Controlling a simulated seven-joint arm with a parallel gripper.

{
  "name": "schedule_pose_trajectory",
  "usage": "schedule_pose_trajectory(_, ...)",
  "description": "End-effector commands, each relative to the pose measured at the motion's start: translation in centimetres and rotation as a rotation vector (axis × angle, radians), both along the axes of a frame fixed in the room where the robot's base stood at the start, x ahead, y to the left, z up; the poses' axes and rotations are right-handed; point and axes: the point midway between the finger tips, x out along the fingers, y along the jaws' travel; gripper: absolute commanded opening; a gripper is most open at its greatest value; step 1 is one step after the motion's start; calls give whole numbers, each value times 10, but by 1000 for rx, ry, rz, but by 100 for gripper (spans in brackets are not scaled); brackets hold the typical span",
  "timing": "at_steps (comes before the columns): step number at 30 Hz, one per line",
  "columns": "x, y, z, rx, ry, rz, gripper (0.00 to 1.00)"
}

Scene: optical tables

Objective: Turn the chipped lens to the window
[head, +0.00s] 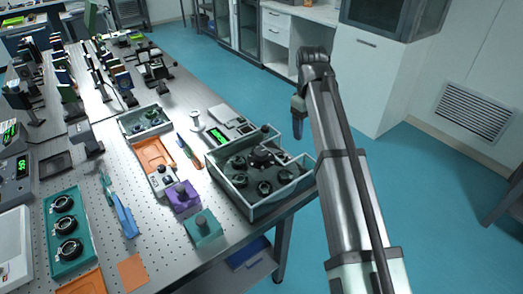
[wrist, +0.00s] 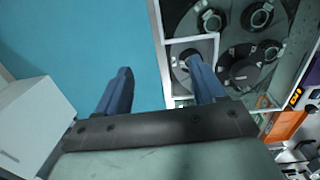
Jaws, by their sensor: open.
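A grey-walled box (head: 277,205) at the table's near right corner holds several dark round mounts, among them one at its front (head: 264,187). In the wrist view the box (wrist: 188,41) is at the upper right, with ring mounts (wrist: 211,20) and a larger dark round piece (wrist: 240,70). I cannot tell which lens is chipped, and no window is clearly recognisable. My gripper (head: 298,127) is beyond the table's right edge, right of the box. In the wrist view its blue fingers (wrist: 162,84) are apart and empty; the right one overlaps a box compartment, partly hiding a mount.
A teal tray (head: 86,240) with three ring lenses lies at the left. A purple block (head: 181,196) and a teal block (head: 202,227) with knobs stand left of the box. An orange tray (head: 154,155) is behind them. Blue floor (head: 360,110) is open right of the table.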

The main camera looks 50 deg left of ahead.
Motion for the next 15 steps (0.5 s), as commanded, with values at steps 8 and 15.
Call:
schedule_pose_trajectory(8, -101, 44, 58, 33, 35, 144, 69)
schedule_pose_trajectory(15, -129, 52, 70, 39, 47, 182, 69)
